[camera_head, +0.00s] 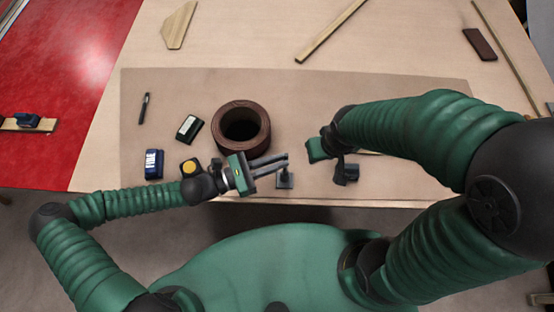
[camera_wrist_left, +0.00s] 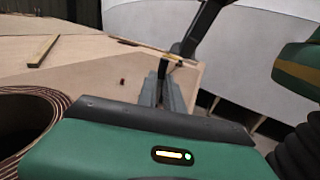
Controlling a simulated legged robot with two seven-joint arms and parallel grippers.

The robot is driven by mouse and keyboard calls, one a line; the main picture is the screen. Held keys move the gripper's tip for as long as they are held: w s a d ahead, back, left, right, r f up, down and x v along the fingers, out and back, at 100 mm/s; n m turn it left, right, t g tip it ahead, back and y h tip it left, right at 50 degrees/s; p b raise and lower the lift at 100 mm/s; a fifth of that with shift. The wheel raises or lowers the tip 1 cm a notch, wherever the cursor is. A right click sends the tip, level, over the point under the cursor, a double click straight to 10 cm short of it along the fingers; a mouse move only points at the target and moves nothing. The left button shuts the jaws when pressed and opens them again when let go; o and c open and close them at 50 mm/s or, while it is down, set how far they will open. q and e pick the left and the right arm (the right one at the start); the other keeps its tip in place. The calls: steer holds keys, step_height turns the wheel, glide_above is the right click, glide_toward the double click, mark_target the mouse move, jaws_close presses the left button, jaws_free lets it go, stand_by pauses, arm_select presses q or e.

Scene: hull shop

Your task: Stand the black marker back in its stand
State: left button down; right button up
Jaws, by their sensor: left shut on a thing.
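My left gripper (camera_head: 286,158) reaches right, over the front edge area of the bench. Its fingers are shut on a dark, slim stick, which I take for the black marker (camera_wrist_left: 191,42); in the left wrist view it rises tilted from the fingertips (camera_wrist_left: 168,65). In the head view the marker is hard to make out at the fingertips. A small grey block with a square base (camera_head: 285,181), likely the stand, is just below the fingertips in the picture. My right gripper (camera_head: 343,170) hangs to the right of it; its fingers are mostly hidden by its own arm.
A brown ring-shaped roll (camera_head: 262,143) stands behind my left gripper. Left of it are a black block with a white label (camera_head: 189,128), a blue block (camera_head: 154,164), a yellow-faced item (camera_head: 189,167) and a slim dark tool (camera_head: 144,107). The mat behind the roll is clear.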

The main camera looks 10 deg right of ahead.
arm_select(q)
steer(key=shift+f, duration=0.7)
stand_by(0.7)
stand_by(0.7)
steer(key=shift+f, duration=0.7)
stand_by(1.2)
steer(key=c, duration=1.4)
jaws_free()
steer(key=shift+a, duration=0.1)
steer(key=s+a+b, duration=0.1)
steer(key=s+a, duration=0.1)
steer(key=a, duration=1.4)
steer(key=shift+a+b, duration=0.35)
steer(key=shift+b, duration=0.05)
